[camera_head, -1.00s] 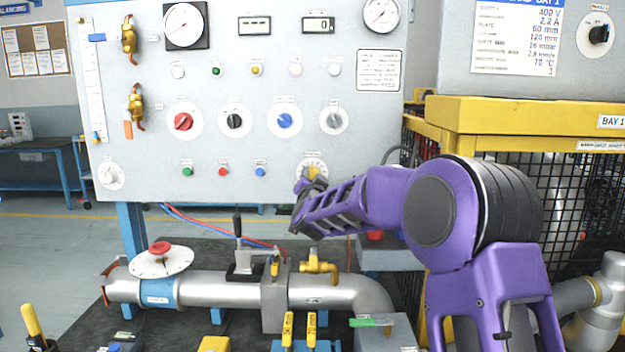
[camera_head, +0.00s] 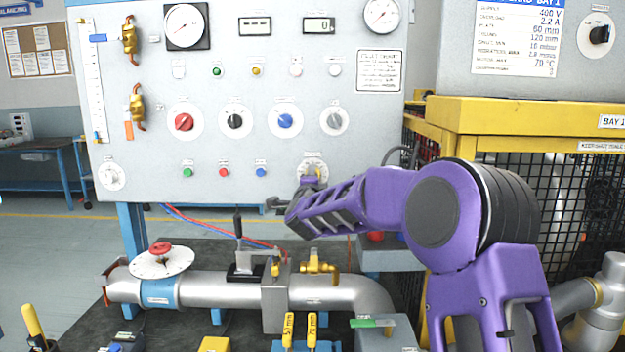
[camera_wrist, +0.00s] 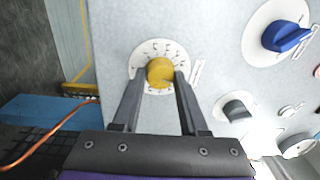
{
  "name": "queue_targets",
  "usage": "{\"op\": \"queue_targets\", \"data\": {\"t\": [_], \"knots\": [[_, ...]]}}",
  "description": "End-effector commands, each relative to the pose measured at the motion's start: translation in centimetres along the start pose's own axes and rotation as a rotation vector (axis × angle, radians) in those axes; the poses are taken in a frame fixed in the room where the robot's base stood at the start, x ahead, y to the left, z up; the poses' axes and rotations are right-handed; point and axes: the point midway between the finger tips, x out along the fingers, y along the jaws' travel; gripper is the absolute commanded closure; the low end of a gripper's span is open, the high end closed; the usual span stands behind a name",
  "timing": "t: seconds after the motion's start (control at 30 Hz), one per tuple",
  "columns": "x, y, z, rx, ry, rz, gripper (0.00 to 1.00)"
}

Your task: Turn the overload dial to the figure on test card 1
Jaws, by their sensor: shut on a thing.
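A dial with a yellow knob and a white numbered scale (camera_head: 321,163) sits at the lower right of the panel; I take it as the overload dial. In the wrist view its yellow knob (camera_wrist: 160,72) is between the two dark fingers of my gripper (camera_wrist: 161,79), which is shut on it. In the head view my gripper (camera_head: 312,182) partly covers the dial. The scale figures and pointer are too small to read. A white card (camera_head: 517,40) headed with "BAY 1" on the grey box at upper right lists 400 V, 2.2 A, 60 mm and more.
A blue knob (camera_head: 285,121) and a grey knob (camera_head: 334,121) sit above the dial. Push buttons, including a blue one (camera_head: 261,173), are to its left. A pipe (camera_head: 205,288) with valves runs below the panel. A yellow-framed mesh cage (camera_head: 540,115) stands at right.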

Motion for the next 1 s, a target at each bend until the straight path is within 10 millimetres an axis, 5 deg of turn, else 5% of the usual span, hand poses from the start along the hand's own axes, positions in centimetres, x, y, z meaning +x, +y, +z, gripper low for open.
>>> {"op": "queue_targets", "data": {"t": [0.4,0.93,0.97,1.0], "knots": [[-0.01,-0.01,0.11,0.17,0.006,0.007,1.0],[-0.02,-0.04,0.14,0.188,0.007,0.007,1.0],[-0.02,-0.05,0.14,0.188,0.007,0.007,0.52],[-0.02,-0.05,0.14,0.188,0.007,0.007,0.45]]}}
